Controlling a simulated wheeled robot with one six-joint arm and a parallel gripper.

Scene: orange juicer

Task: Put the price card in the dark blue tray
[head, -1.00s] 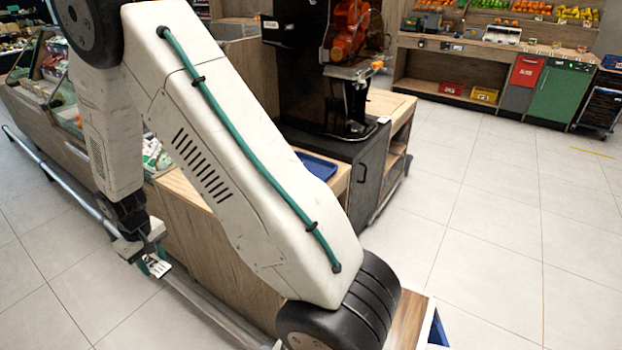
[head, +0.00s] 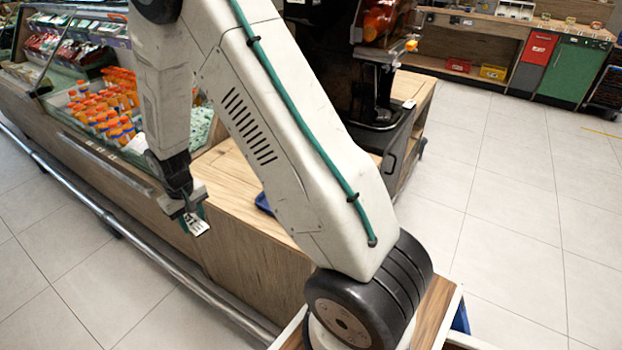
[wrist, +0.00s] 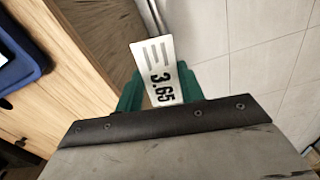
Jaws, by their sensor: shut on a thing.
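The white price card (wrist: 154,62), printed with 3.65 and dark stripes, is held between the green fingers of my gripper (wrist: 160,92) in the wrist view. In the head view the card (head: 197,226) hangs below my gripper (head: 188,210), in front of the wooden counter's side. The dark blue tray (head: 263,203) lies on the counter top to the right of my gripper, mostly hidden behind my arm. The card is apart from the tray.
The wooden counter (head: 228,172) has bare top around the tray. A chilled display (head: 110,115) with orange bottles stands to the left. A metal rail (head: 100,212) runs along the counter's foot. The black juicer (head: 375,100) stands behind my arm.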

